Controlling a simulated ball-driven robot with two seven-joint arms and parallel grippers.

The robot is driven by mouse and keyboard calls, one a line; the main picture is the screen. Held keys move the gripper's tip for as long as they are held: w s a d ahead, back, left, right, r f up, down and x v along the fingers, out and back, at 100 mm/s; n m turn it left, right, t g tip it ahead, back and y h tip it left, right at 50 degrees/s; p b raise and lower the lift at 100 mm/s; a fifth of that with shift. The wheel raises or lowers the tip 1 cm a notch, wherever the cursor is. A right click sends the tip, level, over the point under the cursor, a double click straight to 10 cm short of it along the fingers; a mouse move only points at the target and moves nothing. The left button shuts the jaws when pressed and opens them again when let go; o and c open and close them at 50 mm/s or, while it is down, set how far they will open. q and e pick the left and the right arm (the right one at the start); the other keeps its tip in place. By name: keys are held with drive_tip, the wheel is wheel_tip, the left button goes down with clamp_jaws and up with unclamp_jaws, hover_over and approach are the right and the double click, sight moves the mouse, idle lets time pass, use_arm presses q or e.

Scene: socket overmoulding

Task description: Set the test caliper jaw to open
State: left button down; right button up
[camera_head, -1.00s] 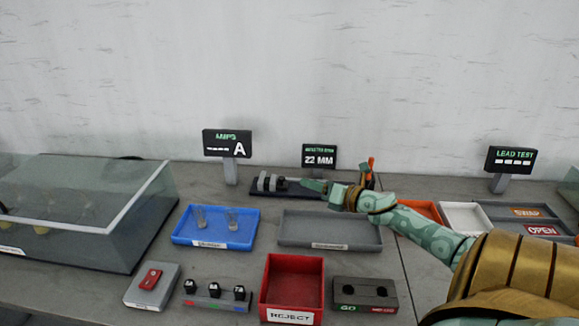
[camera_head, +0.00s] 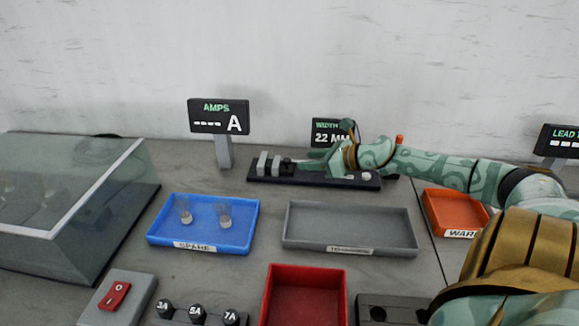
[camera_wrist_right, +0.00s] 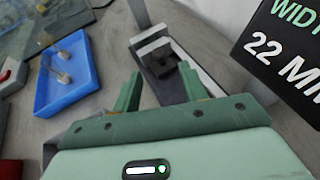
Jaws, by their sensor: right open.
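The test caliper (camera_head: 312,176) is a dark bar at the back of the table, with light grey jaw blocks (camera_head: 268,163) at its left end and a black block (camera_head: 287,166) beside them. My right gripper (camera_head: 312,161) is at the caliper, just right of the black block. In the right wrist view my right gripper (camera_wrist_right: 160,88) is open, its green fingers apart, with the black block (camera_wrist_right: 161,65) ahead of and between them. I see no contact. The width display (camera_head: 331,132) behind reads 22 MM. My left gripper is not in view.
A blue SPARE tray (camera_head: 160,238) holding two clear parts and an empty grey tray (camera_head: 345,232) lie in front of the caliper. The amps display (camera_head: 219,117) stands behind to the left. An orange tray (camera_head: 432,212), a red bin (camera_head: 305,270) and a glass case (camera_head: 75,225) surround the area.

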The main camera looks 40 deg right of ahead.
sight(283, 165)
drive_tip(key=b+x, duration=0.2)
drive_tip(key=x, duration=0.2)
drive_tip(key=shift+w+a+f, duration=0.1)
drive_tip(key=shift+w+f, duration=0.1)
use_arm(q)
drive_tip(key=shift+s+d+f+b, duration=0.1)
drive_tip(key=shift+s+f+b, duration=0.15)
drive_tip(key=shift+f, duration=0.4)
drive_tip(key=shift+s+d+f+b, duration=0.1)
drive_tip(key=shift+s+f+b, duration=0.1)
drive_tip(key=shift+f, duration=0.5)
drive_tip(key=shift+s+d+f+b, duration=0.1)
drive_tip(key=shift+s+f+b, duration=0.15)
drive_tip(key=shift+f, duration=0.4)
use_arm(e)
drive_tip(key=shift+w+a, duration=0.15)
drive_tip(key=shift+w, duration=0.5)
